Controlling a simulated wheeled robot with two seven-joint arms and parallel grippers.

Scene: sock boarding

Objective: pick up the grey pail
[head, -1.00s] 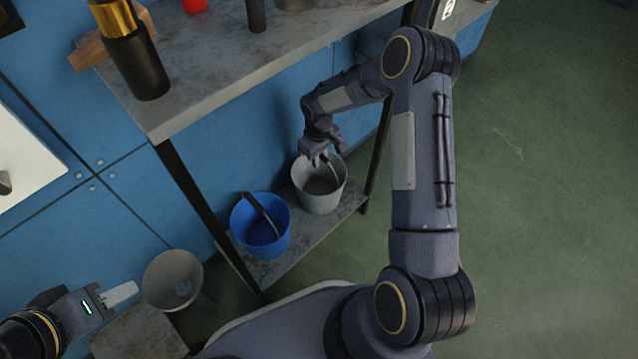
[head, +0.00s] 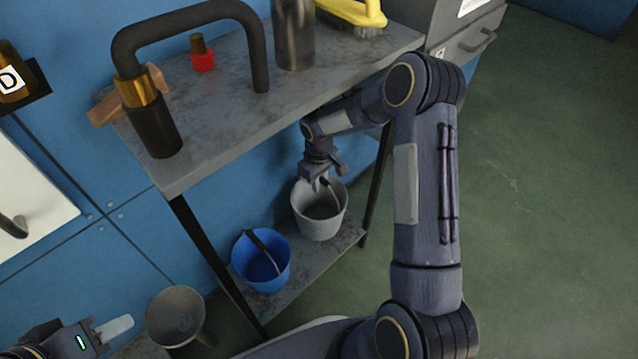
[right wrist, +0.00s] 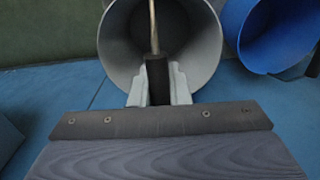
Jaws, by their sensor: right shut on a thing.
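The grey pail (head: 320,226) is on or just over the low shelf (head: 300,283) under the workbench; I cannot tell if its base touches. My right gripper (head: 322,183) is at the pail's mouth, shut on its handle. In the right wrist view, the pail (right wrist: 212,45) opens toward the camera, and the gripper's pale fingers (right wrist: 158,88) pinch the dark grip of the handle (right wrist: 157,72). My left gripper (head: 115,328) is at the lower left, away from the pail; only one pale finger shows clearly.
A blue pail (head: 258,277) stands left of the grey one, also in the right wrist view (right wrist: 262,35). A grey funnel-shaped vessel (head: 175,315) is at lower left. The workbench top (head: 225,125) overhangs the shelf, with a dark leg (head: 378,180) right of the pail. Green floor on the right is clear.

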